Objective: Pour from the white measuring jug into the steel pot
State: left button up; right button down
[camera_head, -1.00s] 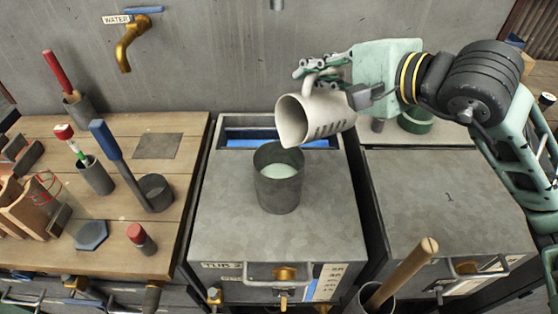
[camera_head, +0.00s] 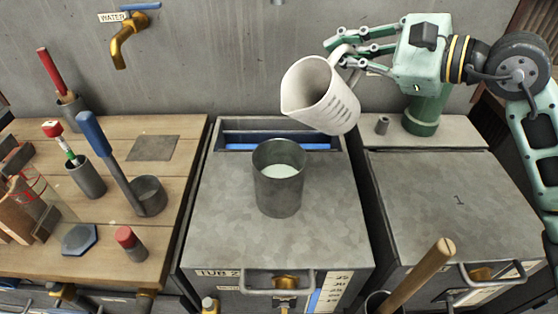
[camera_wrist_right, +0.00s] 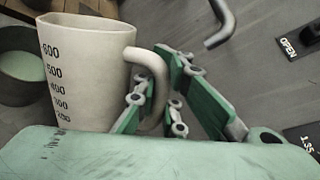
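The white measuring jug (camera_head: 322,96) is in the air to the upper right of the steel pot, tilted with its mouth and spout to the left. No stream shows at its spout. My right gripper (camera_head: 340,50) is shut on the jug's handle; the handle also shows between the fingers in the right wrist view (camera_wrist_right: 157,85). The wrist view shows the jug's outer wall with printed marks (camera_wrist_right: 85,70). The steel pot (camera_head: 278,190) stands upright on the grey tub lid and holds pale liquid. My left gripper is not in view.
A wooden bench (camera_head: 110,195) with a ladle, red-capped pieces and cups is at the left. A brass water tap (camera_head: 125,38) is on the back wall. A wooden handle (camera_head: 420,272) sticks up at front right. The lid at right (camera_head: 450,205) is clear.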

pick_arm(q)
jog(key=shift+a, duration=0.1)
pick_arm(e)
jog(key=shift+s+r, duration=0.1)
jog(key=shift+r, duration=0.05)
